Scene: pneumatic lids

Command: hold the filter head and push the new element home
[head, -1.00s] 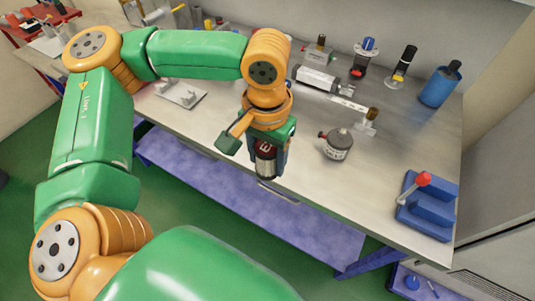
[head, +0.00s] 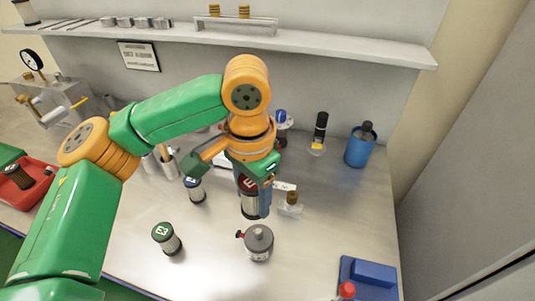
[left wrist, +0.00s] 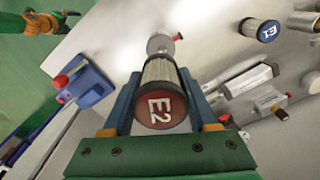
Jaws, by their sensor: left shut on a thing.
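My left gripper (head: 252,208) is shut on the E2 element (head: 249,204), a pale pleated cylinder with a dark red cap. In the left wrist view the red E2 cap (left wrist: 160,108) sits between the two blue fingers (left wrist: 160,103). The grey round filter head (head: 258,243), with a red knob on its side, stands on the bench just in front of the held element in the head view. It also shows beyond the element in the left wrist view (left wrist: 160,43). The two look apart.
The green-capped E3 element (head: 167,239) and blue-capped E1 element (head: 195,190) stand to the left. A blue block fixture (head: 368,280) with a red-knobbed handle is front right. A blue canister (head: 360,147) stands at the back right. A shelf (head: 330,44) spans the wall.

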